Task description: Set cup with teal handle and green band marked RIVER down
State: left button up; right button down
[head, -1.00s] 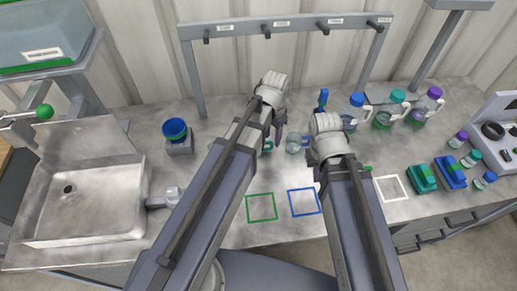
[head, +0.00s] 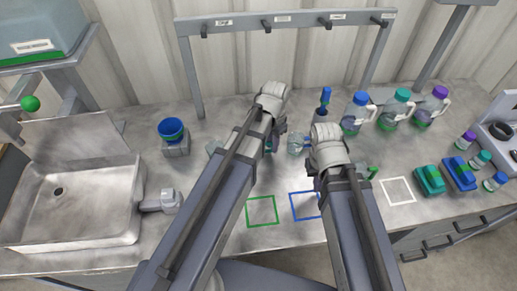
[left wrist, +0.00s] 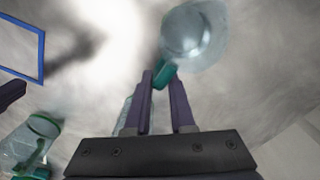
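In the left wrist view, a clear cup (left wrist: 195,35) with a teal handle (left wrist: 165,74) is at the top. The fingertips of my left gripper (left wrist: 162,78) are closed around the handle, with the cup beyond them. The green band and the word RIVER cannot be made out. In the head view my left gripper (head: 277,145) is above the middle of the counter, largely covering what it holds. A pale clear shape (head: 213,147) shows left of that forearm; I cannot tell if it is this cup. My right gripper (head: 318,178) is mostly hidden under its wrist.
A clear cup (head: 296,144) stands between the arms. Green (head: 262,211) and blue (head: 305,206) outlines lie in front; a white outline (head: 398,191) is right. A blue cup (head: 172,130) is on a grey stand. Bottles (head: 357,114) line the back; a rack (head: 285,22) rises behind.

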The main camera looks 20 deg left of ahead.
pick_arm(q)
grip_shut()
dwell(0.9)
